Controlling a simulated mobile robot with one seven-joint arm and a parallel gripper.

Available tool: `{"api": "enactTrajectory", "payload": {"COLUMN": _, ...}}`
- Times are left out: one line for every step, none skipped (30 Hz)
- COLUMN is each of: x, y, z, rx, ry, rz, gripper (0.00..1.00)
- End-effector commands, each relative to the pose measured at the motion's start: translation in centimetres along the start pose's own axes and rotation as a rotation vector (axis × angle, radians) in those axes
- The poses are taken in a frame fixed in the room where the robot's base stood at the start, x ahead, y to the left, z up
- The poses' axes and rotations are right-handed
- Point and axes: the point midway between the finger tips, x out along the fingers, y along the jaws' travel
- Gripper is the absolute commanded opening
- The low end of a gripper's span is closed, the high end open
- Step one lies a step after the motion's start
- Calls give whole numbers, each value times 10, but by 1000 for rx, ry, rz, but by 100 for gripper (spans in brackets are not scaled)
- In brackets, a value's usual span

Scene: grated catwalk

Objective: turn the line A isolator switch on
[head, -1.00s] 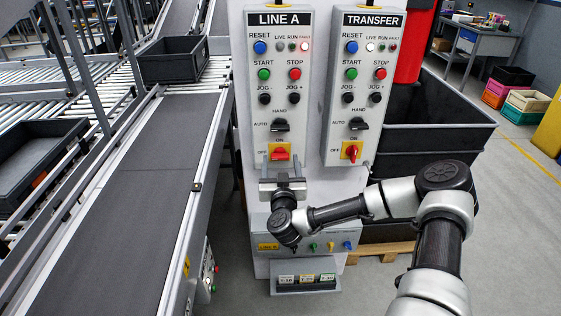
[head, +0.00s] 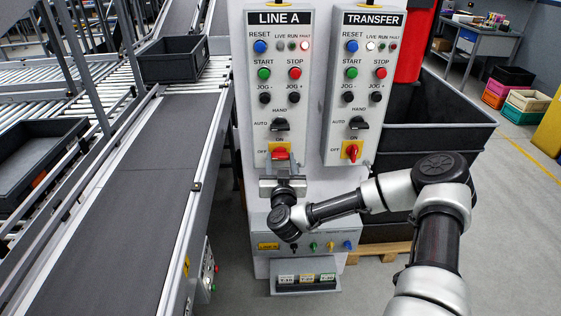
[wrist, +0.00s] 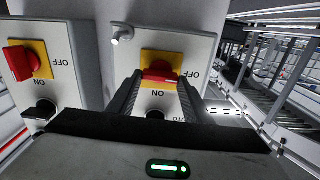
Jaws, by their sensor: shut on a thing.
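The line A isolator switch (head: 280,154) is a red handle on a yellow plate at the foot of the LINE A panel (head: 257,112). Its handle lies roughly crosswise, in line with the OFF mark, in both views. In the wrist view the switch (wrist: 160,74) sits between the two dark fingers of my gripper (wrist: 160,84). In the head view my gripper (head: 281,161) reaches up to it from below and is shut on the handle. The fingers and gripper body hide the lower part of the switch plate.
The TRANSFER panel (head: 337,112) stands to the right with its own red switch (head: 352,150), which also shows in the wrist view (wrist: 20,62). A black selector knob (head: 280,125) is just above the line A switch. A conveyor (head: 130,190) runs along the left.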

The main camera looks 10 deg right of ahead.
Motion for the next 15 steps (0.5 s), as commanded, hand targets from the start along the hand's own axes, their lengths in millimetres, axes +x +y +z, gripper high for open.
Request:
{"api": "enactTrajectory", "payload": {"x": 0, "y": -1, "z": 0, "rx": 13, "ry": 4, "rz": -2, "gripper": 23}}
{"api": "enactTrajectory", "payload": {"x": 0, "y": -1, "z": 0, "rx": 27, "ry": 4, "rz": -3, "gripper": 23}}
{"api": "enactTrajectory", "payload": {"x": 0, "y": -1, "z": 0, "rx": 49, "ry": 4, "rz": -4, "gripper": 23}}
{"api": "enactTrajectory", "payload": {"x": 0, "y": -1, "z": 0, "rx": 67, "ry": 5, "rz": -4, "gripper": 23}}
{"api": "enactTrajectory", "payload": {"x": 0, "y": -1, "z": 0, "rx": 86, "ry": 5, "rz": -5, "gripper": 23}}
{"api": "enactTrajectory", "payload": {"x": 0, "y": -1, "z": 0, "rx": 116, "ry": 6, "rz": -4, "gripper": 23}}
{"api": "enactTrajectory", "payload": {"x": 0, "y": -1, "z": 0, "rx": 139, "ry": 6, "rz": -4, "gripper": 23}}
{"api": "enactTrajectory", "payload": {"x": 0, "y": -1, "z": 0, "rx": 165, "ry": 6, "rz": -4, "gripper": 23}}
{"api": "enactTrajectory", "payload": {"x": 0, "y": 0, "z": 0, "rx": 199, "ry": 6, "rz": -3, "gripper": 23}}
{"api": "enactTrajectory", "payload": {"x": 0, "y": 0, "z": 1, "rx": 228, "ry": 5, "rz": -3, "gripper": 23}}
{"api": "enactTrajectory", "payload": {"x": 0, "y": 1, "z": 1, "rx": 256, "ry": 6, "rz": -2, "gripper": 23}}
{"api": "enactTrajectory", "payload": {"x": 0, "y": 1, "z": 2, "rx": 295, "ry": 5, "rz": -2, "gripper": 23}}
{"api": "enactTrajectory", "payload": {"x": 0, "y": 1, "z": 2, "rx": 325, "ry": 4, "rz": -1, "gripper": 23}}
{"api": "enactTrajectory", "payload": {"x": 0, "y": 1, "z": 2, "rx": 354, "ry": 3, "rz": -1, "gripper": 23}}
{"api": "enactTrajectory", "payload": {"x": 0, "y": 2, "z": 2, "rx": 392, "ry": 4, "rz": -1, "gripper": 23}}
